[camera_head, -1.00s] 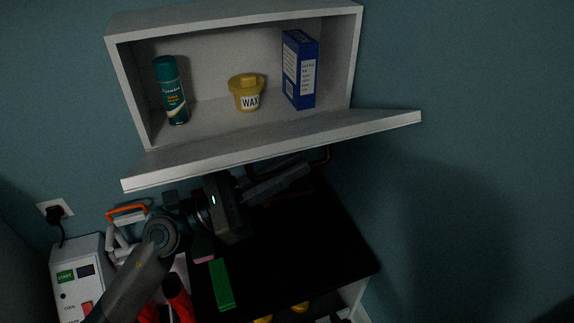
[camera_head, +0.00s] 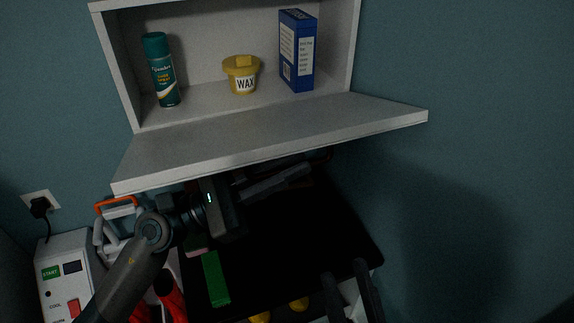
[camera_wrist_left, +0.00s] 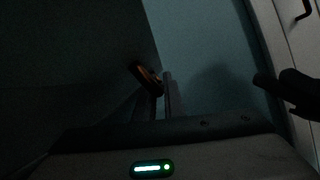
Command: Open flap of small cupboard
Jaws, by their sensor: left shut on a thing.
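The small cupboard (camera_head: 118,62) is a white wall box, its front open. Its white flap (camera_head: 270,140) hangs from the lower edge and tilts outward and down, its inner face showing. My left gripper (camera_head: 306,168) is under the flap, partly hidden by it. It is shut on an orange handle (camera_head: 328,156), which also shows between the fingers in the left wrist view (camera_wrist_left: 146,73). Whether the handle belongs to the flap is hard to see in the dark. My right gripper (camera_head: 350,292) is at the bottom edge, fingers apart and empty.
Inside the cupboard stand a green spray can (camera_head: 161,72), a yellow wax tub (camera_head: 241,76) and a blue box (camera_head: 298,52). Below is a black top (camera_head: 290,240) with a green block (camera_head: 216,278). A white control box (camera_head: 62,270) is at left.

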